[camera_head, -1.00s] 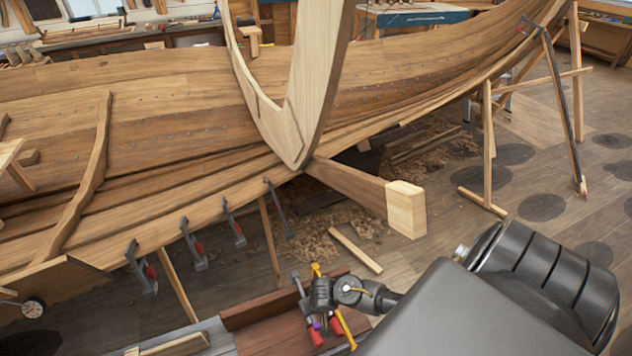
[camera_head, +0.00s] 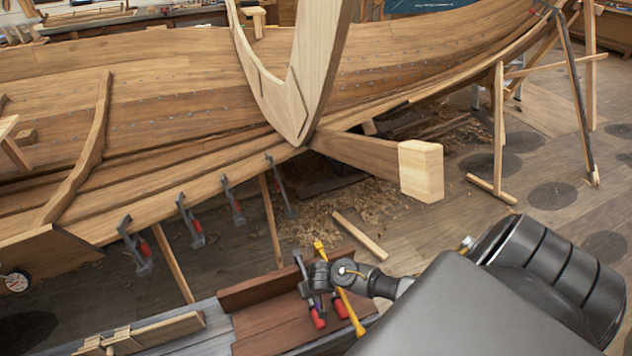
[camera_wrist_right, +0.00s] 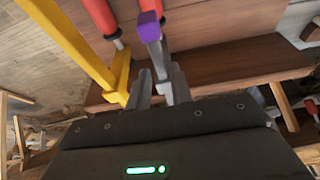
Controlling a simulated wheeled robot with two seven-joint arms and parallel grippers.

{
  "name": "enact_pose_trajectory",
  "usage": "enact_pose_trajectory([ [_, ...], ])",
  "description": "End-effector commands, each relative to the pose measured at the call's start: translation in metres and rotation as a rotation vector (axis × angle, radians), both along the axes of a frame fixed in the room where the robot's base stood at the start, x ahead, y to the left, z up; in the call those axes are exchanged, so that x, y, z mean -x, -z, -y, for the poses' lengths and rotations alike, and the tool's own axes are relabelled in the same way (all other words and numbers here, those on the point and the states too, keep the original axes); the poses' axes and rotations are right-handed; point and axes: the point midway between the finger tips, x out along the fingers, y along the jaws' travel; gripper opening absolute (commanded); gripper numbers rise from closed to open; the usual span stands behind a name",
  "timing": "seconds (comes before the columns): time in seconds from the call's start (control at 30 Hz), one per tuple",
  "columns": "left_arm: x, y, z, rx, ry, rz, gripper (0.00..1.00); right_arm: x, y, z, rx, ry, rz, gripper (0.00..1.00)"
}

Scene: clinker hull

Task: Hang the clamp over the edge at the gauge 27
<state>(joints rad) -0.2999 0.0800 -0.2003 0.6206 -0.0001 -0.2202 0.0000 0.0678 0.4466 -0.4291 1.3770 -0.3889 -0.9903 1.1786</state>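Several grey clamps with red handles hang along the hull's lower plank edge, one of them here (camera_head: 136,246). A round dial gauge (camera_head: 15,281) sits at the far left below that edge; its number is unreadable. My right gripper (camera_head: 316,278) is low over a brown wooden box, at a grey clamp (camera_head: 318,314) with a red handle. In the right wrist view, my right gripper's fingers (camera_wrist_right: 162,88) stand on either side of a grey bar with a purple end (camera_wrist_right: 150,27); a firm grip on it cannot be told. My left gripper is out of view.
A yellow clamp (camera_head: 348,305) lies right beside my right gripper; it also shows in the right wrist view (camera_wrist_right: 75,45). The brown box (camera_head: 262,284) holds the clamps. The stem's pale block (camera_head: 421,171) juts out above. Wooden props (camera_head: 270,220) stand under the hull.

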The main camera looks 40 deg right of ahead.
Motion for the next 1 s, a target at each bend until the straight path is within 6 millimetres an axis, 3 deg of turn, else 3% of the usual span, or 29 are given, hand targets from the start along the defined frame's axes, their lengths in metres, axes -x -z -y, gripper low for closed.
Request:
enact_pose_trajectory([
  [0.1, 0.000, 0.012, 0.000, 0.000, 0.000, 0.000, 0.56, -0.003, 0.015, 0.001, 0.000, 0.001, -0.001, 0.22],
  [0.3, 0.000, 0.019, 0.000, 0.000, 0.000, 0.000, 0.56, -0.007, 0.025, 0.002, -0.001, 0.001, -0.001, 0.22],
  [1.0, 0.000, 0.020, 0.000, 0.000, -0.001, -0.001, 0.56, -0.008, 0.026, 0.003, 0.000, 0.001, 0.000, 0.18],
])
